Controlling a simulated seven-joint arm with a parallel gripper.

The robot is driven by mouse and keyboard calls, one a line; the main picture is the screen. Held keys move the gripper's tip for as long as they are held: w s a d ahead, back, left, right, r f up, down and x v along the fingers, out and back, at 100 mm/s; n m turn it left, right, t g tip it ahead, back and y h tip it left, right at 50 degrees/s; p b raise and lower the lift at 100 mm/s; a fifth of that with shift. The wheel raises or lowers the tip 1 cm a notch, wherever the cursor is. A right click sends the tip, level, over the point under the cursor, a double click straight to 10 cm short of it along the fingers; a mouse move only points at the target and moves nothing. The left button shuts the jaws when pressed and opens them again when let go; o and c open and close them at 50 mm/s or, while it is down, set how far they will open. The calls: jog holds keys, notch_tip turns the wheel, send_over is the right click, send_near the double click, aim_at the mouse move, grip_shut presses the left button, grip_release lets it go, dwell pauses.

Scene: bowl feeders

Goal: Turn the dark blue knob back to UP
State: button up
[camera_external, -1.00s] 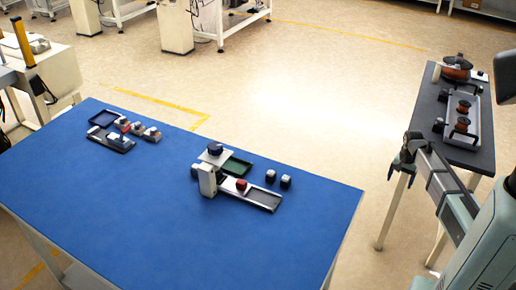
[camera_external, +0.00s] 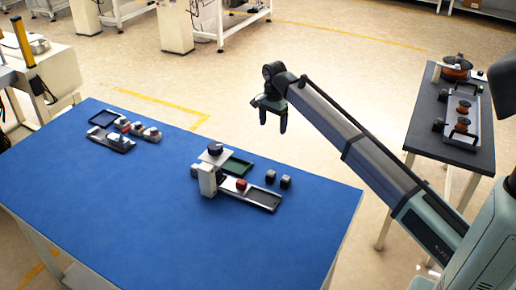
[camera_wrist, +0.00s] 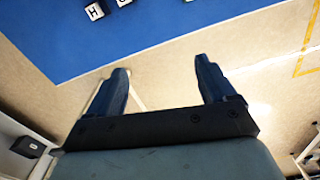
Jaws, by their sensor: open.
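The dark blue knob (camera_external: 215,147) sits on top of a white bowl feeder stand (camera_external: 207,180) on the blue table, in the external view. Which way the knob is turned is too small to tell. My gripper (camera_external: 272,122) is open and empty, raised in the air to the upper right of the knob and well apart from it. In the wrist view my gripper's two fingers (camera_wrist: 163,80) are spread with nothing between them. The knob does not show in the wrist view.
A grey track with a red block (camera_external: 241,184), a green tray (camera_external: 237,166) and two dark blocks (camera_external: 278,179) lie beside the stand. Another feeder group (camera_external: 112,140) is at the table's left. A dark side table (camera_external: 425,130) stands at the right. The table's front is clear.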

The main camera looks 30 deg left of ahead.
notch_tip(320, 180, up, 12)
send_over(215, 146)
jog(key=shift+m, duration=0.3)
notch_tip(215, 146, down, 14)
jog(key=shift+w+a+r, duration=0.1)
jog(key=shift+r, duration=0.1)
jog(key=c, duration=1.1)
